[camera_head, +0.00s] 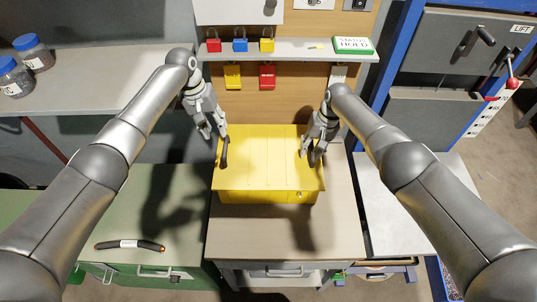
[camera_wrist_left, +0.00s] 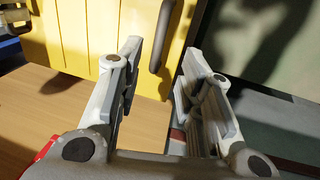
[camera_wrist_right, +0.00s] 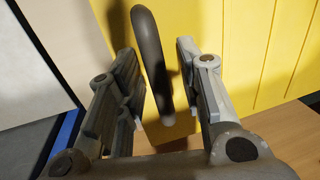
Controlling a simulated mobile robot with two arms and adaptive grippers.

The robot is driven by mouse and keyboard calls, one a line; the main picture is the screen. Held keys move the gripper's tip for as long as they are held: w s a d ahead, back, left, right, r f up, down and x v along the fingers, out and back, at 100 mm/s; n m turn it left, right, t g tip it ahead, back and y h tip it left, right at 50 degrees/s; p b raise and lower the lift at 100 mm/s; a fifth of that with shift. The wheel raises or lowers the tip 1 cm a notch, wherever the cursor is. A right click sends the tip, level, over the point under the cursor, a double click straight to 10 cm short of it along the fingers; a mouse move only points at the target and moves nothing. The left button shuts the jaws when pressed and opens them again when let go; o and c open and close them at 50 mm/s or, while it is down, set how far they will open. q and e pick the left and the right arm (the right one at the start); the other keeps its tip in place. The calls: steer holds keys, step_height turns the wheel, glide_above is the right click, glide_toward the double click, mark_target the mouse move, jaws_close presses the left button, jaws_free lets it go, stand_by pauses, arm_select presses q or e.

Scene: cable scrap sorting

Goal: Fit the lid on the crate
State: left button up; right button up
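A yellow ribbed lid (camera_head: 265,155) covers the top of a shallow yellow crate (camera_head: 262,197) on the wooden bench; I cannot tell whether it is seated. Dark bar handles stand at its left (camera_head: 225,152) and right sides. My left gripper (camera_head: 213,131) is open by the left handle; in the left wrist view that handle (camera_wrist_left: 161,42) stands between and just beyond the fingertips. My right gripper (camera_head: 313,148) is open around the right handle; in the right wrist view this handle (camera_wrist_right: 150,60) stands between the fingers, with gaps on both sides.
A shelf (camera_head: 300,49) behind carries several coloured padlocks and a green-white sign (camera_head: 353,45). Two blue-lidded jars (camera_head: 33,52) stand far left. The bench front (camera_head: 240,225) is clear.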

step_height(320, 180, up, 12)
steer(key=d, duration=0.2)
steer(key=shift+d, duration=0.2)
stand_by(0.4)
steer(key=shift+f, duration=0.15)
